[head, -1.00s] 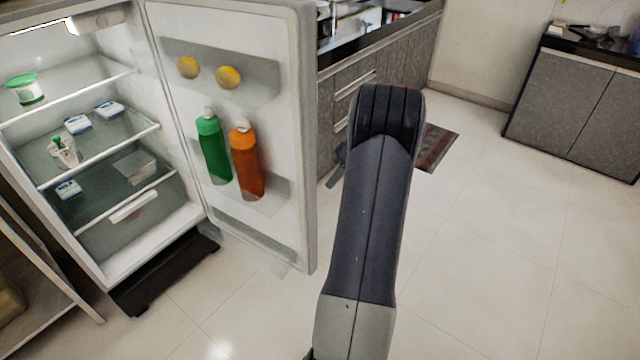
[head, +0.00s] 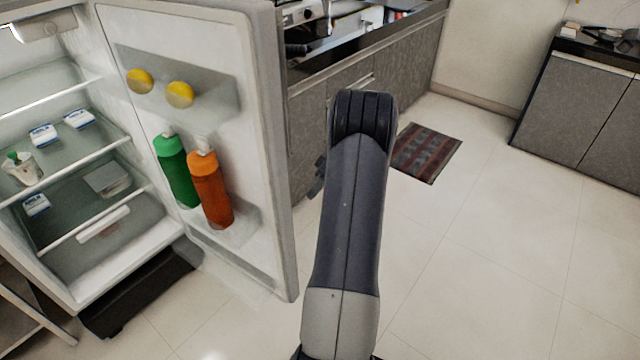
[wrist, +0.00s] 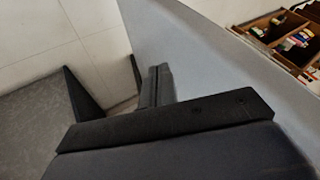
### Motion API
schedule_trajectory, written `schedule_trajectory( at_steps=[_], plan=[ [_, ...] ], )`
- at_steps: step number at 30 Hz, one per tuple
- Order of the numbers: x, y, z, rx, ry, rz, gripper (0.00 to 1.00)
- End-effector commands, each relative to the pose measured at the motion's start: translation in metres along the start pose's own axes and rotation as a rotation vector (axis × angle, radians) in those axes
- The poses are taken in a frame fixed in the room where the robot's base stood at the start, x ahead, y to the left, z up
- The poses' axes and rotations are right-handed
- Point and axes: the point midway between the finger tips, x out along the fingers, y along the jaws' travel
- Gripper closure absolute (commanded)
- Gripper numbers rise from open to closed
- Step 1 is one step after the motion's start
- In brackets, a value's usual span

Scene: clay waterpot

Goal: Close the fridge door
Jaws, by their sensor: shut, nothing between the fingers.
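The fridge (head: 150,275) stands at the left of the head view. Its door (head: 264,150) is wide open, with the inner side facing me. The door holds a green bottle (head: 177,172), an orange bottle (head: 210,190) and two yellow round items. My arm stands just right of the door's free edge and hides most of my gripper in the head view. In the wrist view my gripper (wrist: 157,85) is shut and empty, beside a large pale grey surface (wrist: 215,65) that looks like the door. I cannot tell whether they touch.
A grey counter (head: 400,60) runs behind the door. A striped mat (head: 427,153) lies on the floor. Another grey cabinet (head: 580,110) stands at the far right. The tiled floor on the right is clear. Fridge shelves hold small boxes and a cup (head: 22,170).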

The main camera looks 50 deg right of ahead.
Motion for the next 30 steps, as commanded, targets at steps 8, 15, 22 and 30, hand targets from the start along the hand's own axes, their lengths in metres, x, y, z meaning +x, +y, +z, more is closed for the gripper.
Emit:
schedule_trajectory(
  at_steps=[8, 15, 22, 30],
  plan=[
    [0.053, -0.007, -0.001, -0.001, 0.000, -0.001, 1.00],
    [0.065, -0.029, 0.000, -0.001, 0.000, 0.000, 1.00],
    [0.068, -0.036, 0.000, -0.001, 0.000, 0.001, 1.00],
    [0.068, -0.035, 0.000, -0.001, 0.001, 0.001, 1.00]
  ],
)
